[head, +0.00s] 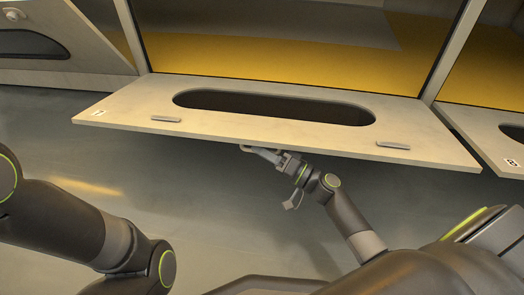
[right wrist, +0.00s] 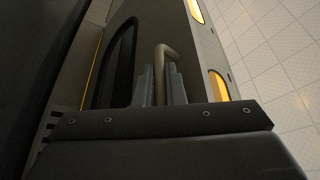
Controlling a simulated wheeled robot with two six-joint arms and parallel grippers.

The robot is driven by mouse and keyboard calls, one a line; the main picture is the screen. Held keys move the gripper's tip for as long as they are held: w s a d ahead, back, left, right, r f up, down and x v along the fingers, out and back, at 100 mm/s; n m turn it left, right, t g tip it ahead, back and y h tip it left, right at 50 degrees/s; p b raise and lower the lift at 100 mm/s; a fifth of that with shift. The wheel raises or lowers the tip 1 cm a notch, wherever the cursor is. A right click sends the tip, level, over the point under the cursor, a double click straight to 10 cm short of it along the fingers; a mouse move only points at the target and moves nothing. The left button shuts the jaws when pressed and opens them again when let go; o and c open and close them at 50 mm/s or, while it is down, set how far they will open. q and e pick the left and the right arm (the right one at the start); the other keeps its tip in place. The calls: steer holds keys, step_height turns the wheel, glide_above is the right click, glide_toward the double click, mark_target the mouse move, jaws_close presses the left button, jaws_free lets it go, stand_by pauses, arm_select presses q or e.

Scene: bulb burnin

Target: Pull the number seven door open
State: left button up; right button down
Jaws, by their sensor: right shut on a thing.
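The number seven door (head: 150,98) is a pale panel with a long rounded window slot. In the head view it is swung down, close to flat, in front of an open compartment with a yellow floor. The small tag at its left corner is too small to read surely. My right gripper (head: 262,153) is at the door's near edge, on its outer side. In the right wrist view the right gripper (right wrist: 165,90) is shut on the door's bent bar handle (right wrist: 164,52). My left arm shows at lower left, but its gripper is out of view.
The compartment interior (head: 270,55) is open, with no loose object seen in it. Another panel with a small tag (head: 511,162) juts out at right. A tilted panel with a dark window (head: 60,25) stands at upper left. The grey floor (head: 190,165) below is clear.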

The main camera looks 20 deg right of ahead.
steer(key=c, duration=1.5)
jaws_free()
steer(key=p+v, duration=0.4)
steer(key=v, duration=1.3)
steer(key=shift+f, duration=0.2)
steer(key=shift+s+d, duration=0.15)
